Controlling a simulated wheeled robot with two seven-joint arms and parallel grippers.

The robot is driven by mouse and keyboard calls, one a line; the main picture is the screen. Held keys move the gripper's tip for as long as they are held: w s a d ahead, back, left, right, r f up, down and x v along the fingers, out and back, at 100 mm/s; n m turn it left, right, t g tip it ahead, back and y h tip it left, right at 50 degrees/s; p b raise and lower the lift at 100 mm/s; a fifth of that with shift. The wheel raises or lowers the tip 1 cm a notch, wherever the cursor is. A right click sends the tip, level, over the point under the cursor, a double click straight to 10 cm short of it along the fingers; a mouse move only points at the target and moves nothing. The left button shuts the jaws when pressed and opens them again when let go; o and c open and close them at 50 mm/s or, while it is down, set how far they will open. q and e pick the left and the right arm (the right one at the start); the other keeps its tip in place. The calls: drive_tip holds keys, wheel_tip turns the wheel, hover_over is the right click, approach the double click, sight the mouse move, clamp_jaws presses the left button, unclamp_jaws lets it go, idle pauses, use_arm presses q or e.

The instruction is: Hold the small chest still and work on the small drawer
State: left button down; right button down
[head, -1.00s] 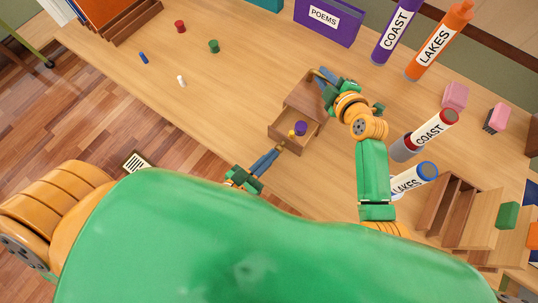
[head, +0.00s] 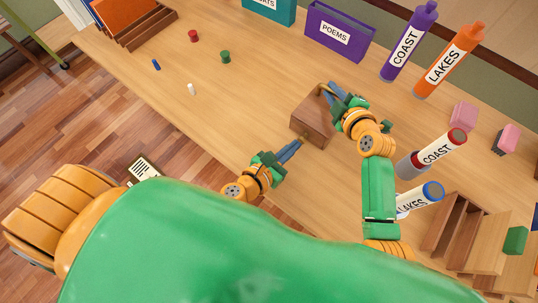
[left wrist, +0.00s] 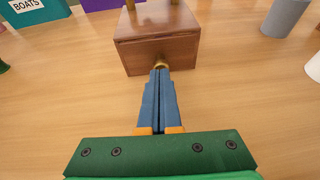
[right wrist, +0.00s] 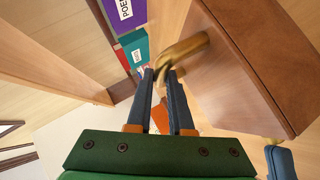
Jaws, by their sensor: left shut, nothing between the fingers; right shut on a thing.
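The small wooden chest (head: 312,117) stands on the table; its top and front show in the left wrist view (left wrist: 155,20). The small drawer (left wrist: 150,52) is shut, its front about flush with the chest, so its contents are hidden. My left gripper (head: 299,143) is shut and empty, its tips at the drawer's brass knob (left wrist: 160,65); whether they touch it I cannot tell. My right gripper (head: 324,91) is shut on the chest's brass handle (right wrist: 182,52) at the far side.
A red (head: 193,36), a green (head: 225,57), a blue and a white small piece lie on the table to the left. A purple POEMS box (head: 338,34) is behind.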

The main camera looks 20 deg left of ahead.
use_arm(q)
drive_tip(key=v, duration=0.8)
drive_tip(key=f+v, duration=0.1)
drive_tip(key=v, duration=0.4)
drive_tip(key=shift+s, duration=0.25)
use_arm(e)
drive_tip(key=shift+s, duration=0.15)
use_arm(q)
drive_tip(key=shift+w, duration=0.15)
use_arm(e)
drive_tip(key=c, duration=0.7)
unclamp_jaws()
drive_tip(key=shift+c, duration=0.2)
